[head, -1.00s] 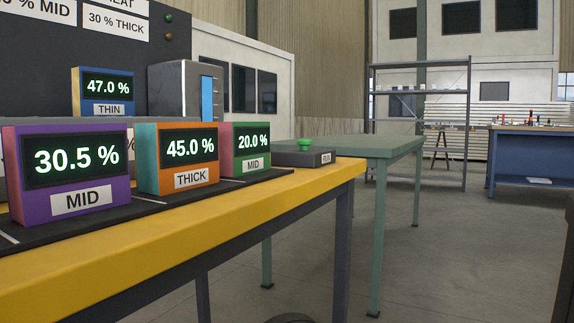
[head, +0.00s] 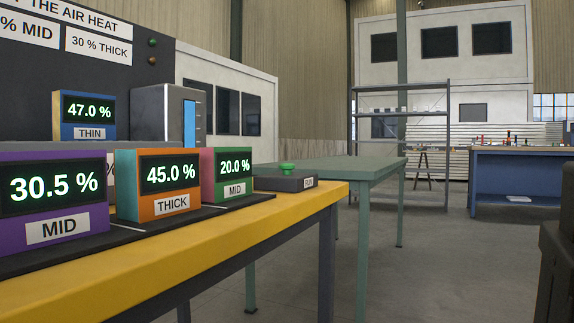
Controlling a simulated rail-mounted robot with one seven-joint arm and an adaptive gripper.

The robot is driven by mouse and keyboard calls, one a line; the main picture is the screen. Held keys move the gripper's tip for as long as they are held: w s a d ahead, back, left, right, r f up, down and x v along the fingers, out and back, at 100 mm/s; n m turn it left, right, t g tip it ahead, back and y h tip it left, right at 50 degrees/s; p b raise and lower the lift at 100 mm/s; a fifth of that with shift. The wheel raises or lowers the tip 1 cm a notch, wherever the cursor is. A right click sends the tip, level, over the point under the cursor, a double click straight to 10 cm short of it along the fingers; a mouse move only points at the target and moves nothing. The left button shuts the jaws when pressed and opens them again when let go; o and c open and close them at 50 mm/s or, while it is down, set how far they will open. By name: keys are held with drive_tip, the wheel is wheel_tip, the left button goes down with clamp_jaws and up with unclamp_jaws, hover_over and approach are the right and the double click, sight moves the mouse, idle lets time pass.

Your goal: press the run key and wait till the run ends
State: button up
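The run key is a green button (head: 287,168) on a dark grey box (head: 284,182) with a small label on its front. The box stands at the right end of the yellow table, to the right of the display boxes. The button looks raised. A dark part at the right edge may belong to my arm. My gripper is not visible in the head view.
A purple box (head: 94,229) reads 30.5 % MID, an orange box (head: 172,206) 45.0 % THICK, a green box (head: 234,190) 20.0 % MID, and a blue box (head: 90,133) 47.0 % THIN. A grey unit (head: 150,112) has a blue gauge (head: 189,122). A green table (head: 350,168) stands behind the yellow table (head: 220,245).

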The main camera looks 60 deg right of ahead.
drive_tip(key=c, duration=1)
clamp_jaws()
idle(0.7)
